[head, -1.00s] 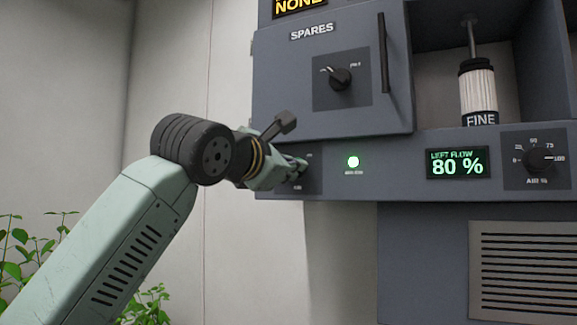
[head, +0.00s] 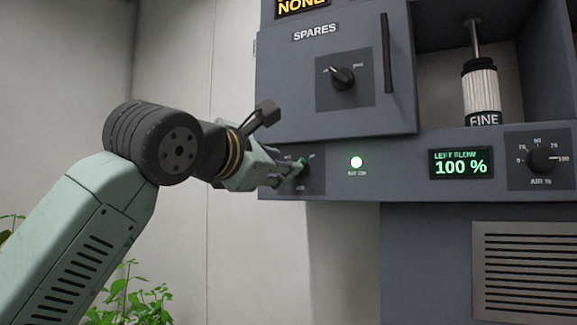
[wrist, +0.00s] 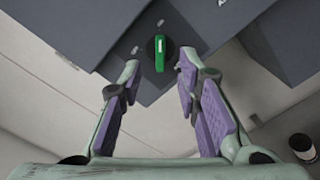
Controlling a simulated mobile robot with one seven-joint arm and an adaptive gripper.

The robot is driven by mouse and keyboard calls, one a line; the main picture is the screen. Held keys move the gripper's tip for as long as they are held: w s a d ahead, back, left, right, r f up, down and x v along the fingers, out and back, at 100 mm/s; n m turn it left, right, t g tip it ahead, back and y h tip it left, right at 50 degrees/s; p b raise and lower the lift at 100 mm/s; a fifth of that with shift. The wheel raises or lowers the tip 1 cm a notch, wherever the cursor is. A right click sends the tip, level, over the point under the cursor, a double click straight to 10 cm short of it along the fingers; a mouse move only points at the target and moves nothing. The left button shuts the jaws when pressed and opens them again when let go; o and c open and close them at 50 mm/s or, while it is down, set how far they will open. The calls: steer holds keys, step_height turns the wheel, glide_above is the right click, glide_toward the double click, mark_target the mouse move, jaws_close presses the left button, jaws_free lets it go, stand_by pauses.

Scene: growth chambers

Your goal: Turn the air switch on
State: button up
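The air switch is a green knob with a white mark (wrist: 160,54) on a dark plate. It also shows in the head view (head: 303,168), partly behind my fingers. My gripper (wrist: 158,72) is open and empty, its purple-padded fingers spread wide. The knob sits between and just beyond the fingertips in the wrist view and looks clear of them. In the head view my gripper (head: 286,175) is at the left end of the panel, just short of the knob. The small lettering around the knob is unreadable.
The LEFT FLOW display (head: 461,163) reads 100 %. An AIR % dial (head: 541,159) is farther right. Above are the SPARES door (head: 287,85) with its own knob and a white FINE filter (head: 482,92).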

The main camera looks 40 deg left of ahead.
steer(key=v, duration=0.6)
steer(key=shift+s, duration=0.3)
